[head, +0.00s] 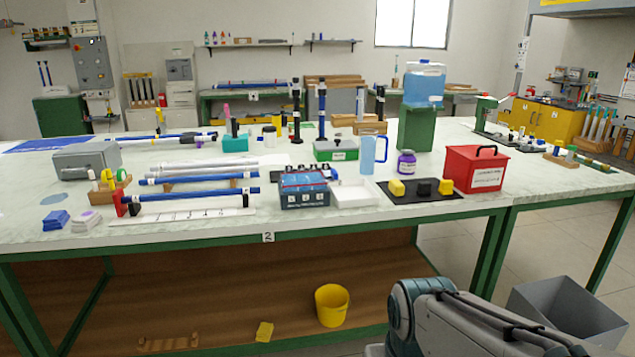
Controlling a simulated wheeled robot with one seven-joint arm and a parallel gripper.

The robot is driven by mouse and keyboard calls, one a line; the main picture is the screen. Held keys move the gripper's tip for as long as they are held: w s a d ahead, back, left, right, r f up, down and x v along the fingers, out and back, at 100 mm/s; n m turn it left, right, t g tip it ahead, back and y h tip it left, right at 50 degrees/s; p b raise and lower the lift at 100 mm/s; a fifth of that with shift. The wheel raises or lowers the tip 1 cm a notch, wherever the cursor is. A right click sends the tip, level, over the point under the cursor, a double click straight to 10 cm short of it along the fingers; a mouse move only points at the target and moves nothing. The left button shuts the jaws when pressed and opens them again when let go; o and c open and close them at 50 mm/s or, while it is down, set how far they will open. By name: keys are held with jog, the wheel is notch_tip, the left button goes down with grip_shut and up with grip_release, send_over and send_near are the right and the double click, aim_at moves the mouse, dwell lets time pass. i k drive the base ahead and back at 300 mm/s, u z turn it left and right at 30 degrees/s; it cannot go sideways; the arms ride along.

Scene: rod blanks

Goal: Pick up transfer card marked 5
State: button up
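I cannot make out a card marked 5 in the head view. A white strip (205,217) with small dark marks lies along the front left of the table, beneath a blue rod (190,195); its marks are too small to read surely. A white stack (87,221) and a blue stack (56,220) of flat pieces lie at the table's front left corner; no number is readable on them. My arm shows at the bottom right, in front of the table. My gripper is not in view.
The long table (120,236) has a label marked 2. A blue case (304,190), a white tray (354,196), a black mat (432,198) with blocks and a red box (475,170) stand along it. Below are a yellow bucket (332,306) and a grey bin (566,312).

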aim_at(324, 165)
jog(key=z, duration=0.85)
jog(key=i, duration=0.8)
jog(key=u, duration=0.55)
jog(key=i, duration=0.7)
jog(key=u, duration=0.8)
